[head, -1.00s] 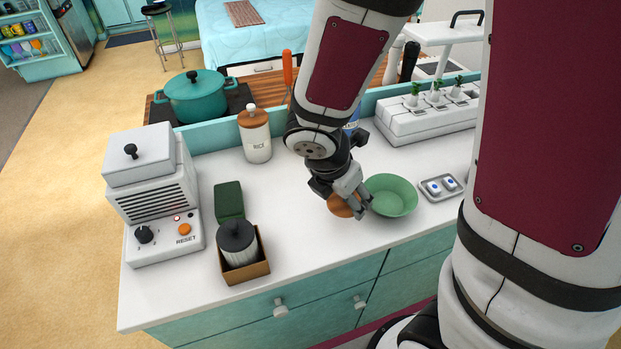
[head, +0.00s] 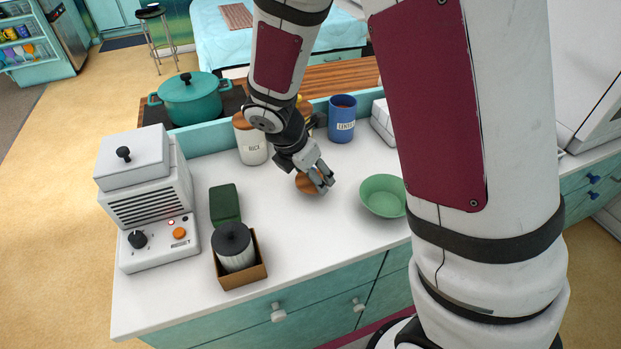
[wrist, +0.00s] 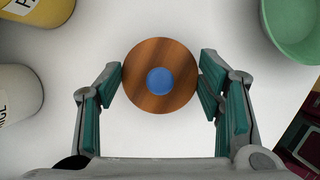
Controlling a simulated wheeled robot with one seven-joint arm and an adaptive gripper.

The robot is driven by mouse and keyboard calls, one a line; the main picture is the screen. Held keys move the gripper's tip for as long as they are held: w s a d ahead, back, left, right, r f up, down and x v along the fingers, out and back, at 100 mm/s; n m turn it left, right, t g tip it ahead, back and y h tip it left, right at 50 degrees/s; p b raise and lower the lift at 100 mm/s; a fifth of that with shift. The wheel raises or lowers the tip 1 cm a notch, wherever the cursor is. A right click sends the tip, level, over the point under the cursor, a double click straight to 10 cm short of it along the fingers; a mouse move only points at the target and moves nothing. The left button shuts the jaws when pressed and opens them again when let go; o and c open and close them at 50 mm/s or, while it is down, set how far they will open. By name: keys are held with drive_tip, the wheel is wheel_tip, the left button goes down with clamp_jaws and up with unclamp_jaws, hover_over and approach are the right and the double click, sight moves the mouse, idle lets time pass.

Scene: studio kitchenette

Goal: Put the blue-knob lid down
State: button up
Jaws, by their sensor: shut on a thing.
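The blue-knob lid is a round wooden disc (head: 306,184); its blue knob (wrist: 160,81) faces up into the wrist view, in the middle of the lid (wrist: 137,82). My gripper (head: 318,181) is shut on the lid, with one finger at its left edge and one at its right edge in the wrist view. The lid is level over the white counter (head: 290,222), left of the green bowl (head: 383,196). I cannot tell whether its underside touches the counter. The blue canister (head: 342,122) at the back has no lid on and shows brown contents.
A rice canister (head: 251,147) with a wooden lid stands behind left. A yellow canister (wrist: 40,10) is close by, mostly hidden by my arm in the head view. A green block (head: 225,205), a box with a dark-lidded jar (head: 242,272) and a white appliance (head: 150,210) stand left. Counter in front is clear.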

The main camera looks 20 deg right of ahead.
drive_tip(key=shift+f, duration=0.95)
drive_tip(key=shift+f+b, duration=0.15)
drive_tip(key=shift+b, duration=0.15)
drive_tip(key=o, duration=1.1)
drive_tip(key=s+a+r+m+p, duration=0.1)
drive_tip(key=s+r+m, duration=0.15)
drive_tip(key=r, duration=0.55)
drive_tip(key=s+r+m+p, duration=0.1)
drive_tip(key=s+r+m, duration=0.15)
drive_tip(key=r, duration=0.55)
drive_tip(key=s+r+m+y, duration=0.2)
drive_tip(key=s+r+m, duration=0.2)
drive_tip(key=s+m, duration=0.5)
drive_tip(key=s+d+r+m+t+y, duration=0.1)
drive_tip(key=s+r+m, duration=0.3)
drive_tip(key=s+m, duration=0.5)
drive_tip(key=shift+s+d+r+y, duration=0.25)
drive_tip(key=shift+s+y, duration=0.35)
drive_tip(key=shift+s, duration=0.45)
